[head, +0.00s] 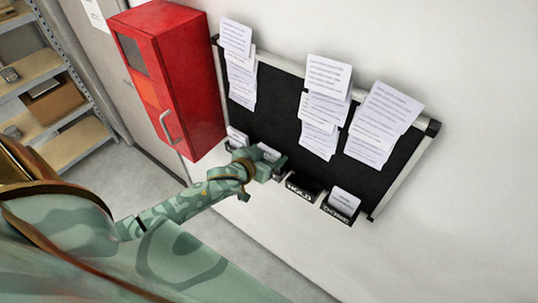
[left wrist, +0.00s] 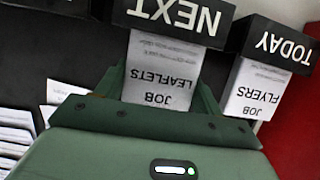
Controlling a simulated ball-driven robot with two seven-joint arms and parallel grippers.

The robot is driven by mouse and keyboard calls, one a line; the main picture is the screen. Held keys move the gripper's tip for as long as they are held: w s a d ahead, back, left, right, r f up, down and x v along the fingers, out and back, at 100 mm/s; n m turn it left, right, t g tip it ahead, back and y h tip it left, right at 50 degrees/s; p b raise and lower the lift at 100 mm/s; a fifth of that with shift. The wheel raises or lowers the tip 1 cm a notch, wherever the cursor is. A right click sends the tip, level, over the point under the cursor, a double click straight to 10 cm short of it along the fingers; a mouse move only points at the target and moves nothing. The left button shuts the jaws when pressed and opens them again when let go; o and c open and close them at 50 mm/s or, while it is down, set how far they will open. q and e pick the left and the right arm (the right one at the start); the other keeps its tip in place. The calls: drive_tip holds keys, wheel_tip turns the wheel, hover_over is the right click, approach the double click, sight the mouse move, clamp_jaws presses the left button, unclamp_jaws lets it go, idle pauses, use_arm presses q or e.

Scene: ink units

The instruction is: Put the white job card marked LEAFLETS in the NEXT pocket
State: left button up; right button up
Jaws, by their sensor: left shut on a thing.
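The white job card marked LEAFLETS (left wrist: 162,75) is between the fingers of my left gripper (left wrist: 158,92), which is shut on it. In the left wrist view the picture is upside down. The card's far end is hidden at the edge of the black NEXT pocket (left wrist: 178,14) and appears to be behind its front; how deep it sits I cannot tell. In the head view my left gripper (head: 264,166) is at the row of pockets under the board, with the card (head: 268,152) showing above it. The gripper hides the NEXT pocket there. My right gripper is not in view.
The TODAY pocket (left wrist: 275,47) beside it holds a FLYERS card (left wrist: 256,90). A pocket (head: 301,187) without a visible card and the DONE pocket (head: 338,212) with a card are to the right. Sheets hang on the black board (head: 279,95). A red cabinet (head: 190,85) stands out at left.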

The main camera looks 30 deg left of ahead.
use_arm(q)
drive_tip(key=shift+s+d+f, duration=0.1)
drive_tip(key=shift+d+f, duration=0.05)
drive_tip(key=o, duration=1)
drive_tip(key=shift+f, duration=0.1)
drive_tip(key=shift+c, duration=0.2)
drive_tip(key=shift+s+r, duration=0.1)
drive_tip(key=shift+r, duration=0.15)
drive_tip(key=v, duration=1.1)
drive_tip(key=shift+s, duration=0.35)
